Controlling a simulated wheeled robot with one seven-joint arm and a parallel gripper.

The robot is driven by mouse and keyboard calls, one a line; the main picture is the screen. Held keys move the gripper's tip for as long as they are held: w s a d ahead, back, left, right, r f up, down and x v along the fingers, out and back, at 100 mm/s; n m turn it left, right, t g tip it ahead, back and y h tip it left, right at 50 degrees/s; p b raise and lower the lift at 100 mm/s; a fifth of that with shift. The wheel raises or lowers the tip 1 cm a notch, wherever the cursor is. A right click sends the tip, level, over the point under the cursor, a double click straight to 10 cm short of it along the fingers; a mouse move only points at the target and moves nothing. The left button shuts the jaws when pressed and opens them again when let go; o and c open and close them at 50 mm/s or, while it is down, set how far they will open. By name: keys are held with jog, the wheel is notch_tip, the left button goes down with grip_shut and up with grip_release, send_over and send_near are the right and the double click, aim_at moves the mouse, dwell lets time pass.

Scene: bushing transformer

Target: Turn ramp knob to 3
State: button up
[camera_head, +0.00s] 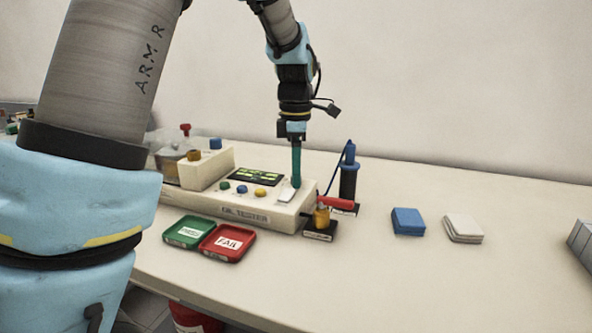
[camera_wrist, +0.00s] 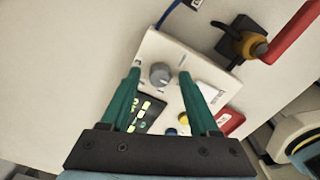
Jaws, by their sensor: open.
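The grey round knob (camera_wrist: 160,74) shows in the wrist view on the top face of the cream oil tester (camera_wrist: 205,66). My gripper (camera_wrist: 160,72) is open, with one teal finger on each side of the knob and visible gaps between. I cannot tell how high the fingertips are above the panel. The knob's pointer and scale numbers are too small to read. In the head view my gripper (camera_head: 296,184) points down at the right end of the oil tester (camera_head: 245,203), and the knob is hidden there.
A green tray (camera_head: 188,231) and a red FAIL tray (camera_head: 227,242) lie in front of the tester. A yellow-brown part (camera_head: 321,217) and a blue-black probe (camera_head: 349,173) stand to its right. Blue pads (camera_head: 408,221) and white pads (camera_head: 463,228) lie farther right, with clear table around them.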

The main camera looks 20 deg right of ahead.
jog(key=shift+c, duration=0.2)
grip_shut()
dwell(0.4)
